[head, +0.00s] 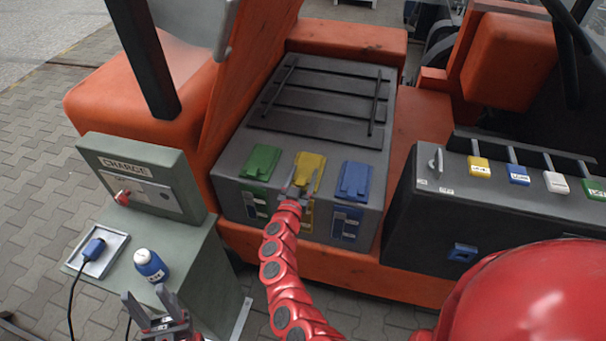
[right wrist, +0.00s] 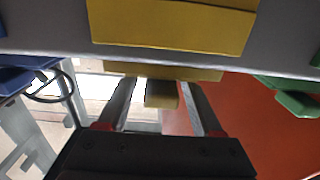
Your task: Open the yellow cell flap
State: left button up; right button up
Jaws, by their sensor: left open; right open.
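The yellow cell flap (head: 310,167) lies on the dark battery box, between the green and blue flaps, and looks closed. My right gripper (head: 291,190) is at its front edge and hides part of it. In the right wrist view, the yellow flap (right wrist: 170,25) spans the top. A small yellow tab (right wrist: 160,95) sits between the open fingers of my right gripper (right wrist: 162,100), with gaps visible on both sides. My left gripper (head: 155,312) is open and empty, low by the grey-green charge cabinet.
The green flap (head: 261,162) and blue flap (head: 354,181) flank the yellow one. The charge cabinet (head: 205,265) bears a blue-white bottle (head: 150,266) and a blue plug on a tray (head: 82,264). A dark box with coloured labelled tags (head: 430,225) stands at right.

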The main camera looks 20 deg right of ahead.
grip_shut()
dwell(0.3)
dwell(1.1)
